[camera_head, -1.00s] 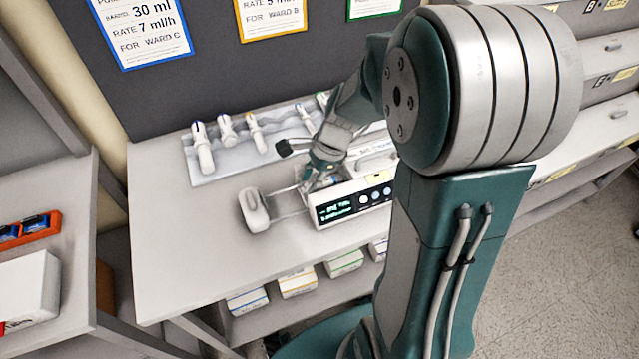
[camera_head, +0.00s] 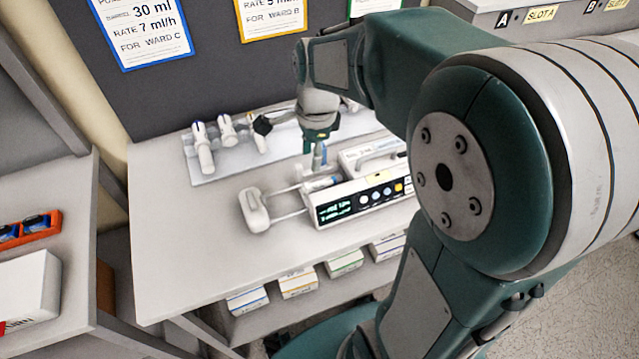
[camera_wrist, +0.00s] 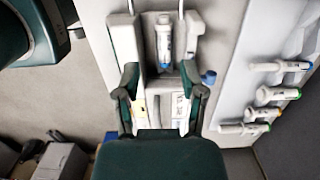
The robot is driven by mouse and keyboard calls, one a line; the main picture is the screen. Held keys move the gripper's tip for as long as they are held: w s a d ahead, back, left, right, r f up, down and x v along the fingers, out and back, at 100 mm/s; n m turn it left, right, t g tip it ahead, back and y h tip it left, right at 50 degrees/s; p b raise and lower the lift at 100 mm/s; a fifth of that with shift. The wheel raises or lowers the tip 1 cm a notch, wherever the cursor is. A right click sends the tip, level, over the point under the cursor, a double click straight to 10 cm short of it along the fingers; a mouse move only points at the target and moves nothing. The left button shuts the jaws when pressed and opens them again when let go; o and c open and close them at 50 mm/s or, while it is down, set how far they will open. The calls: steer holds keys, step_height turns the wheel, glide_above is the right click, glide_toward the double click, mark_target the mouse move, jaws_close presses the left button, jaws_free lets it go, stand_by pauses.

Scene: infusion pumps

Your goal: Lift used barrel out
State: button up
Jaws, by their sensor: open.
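The infusion pump (camera_head: 365,203) stands on the table with its lit screen facing front. Its pusher block (camera_head: 255,211) is drawn out to the left on two rods. The used barrel lies in the pump's top cradle; it is partly hidden in the head view (camera_head: 322,184). In the wrist view the barrel (camera_wrist: 165,38) is pale with a blue end and lies ahead of my fingertips. My gripper (camera_wrist: 160,82) is open and empty, pointing down over the pump. In the head view my gripper (camera_head: 318,166) is close above the cradle; contact cannot be told.
A pale tray (camera_head: 228,172) with several capped syringes lies behind the pump, and it shows at the right in the wrist view. A dark panel (camera_head: 215,75) with order cards rises behind the table. The table's front left (camera_head: 175,265) is clear.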

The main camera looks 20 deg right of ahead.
mark_target(306, 186)
steer(key=shift+h, duration=0.5)
steer(key=f, duration=0.7)
steer(key=a+f, duration=0.1)
steer(key=f, duration=0.2)
steer(key=shift+w+a+f, duration=0.1)
steer(key=shift+w+f, duration=0.1)
steer(key=shift+w, duration=0.05)
steer(key=c, duration=0.6)
steer(key=o, duration=0.6)
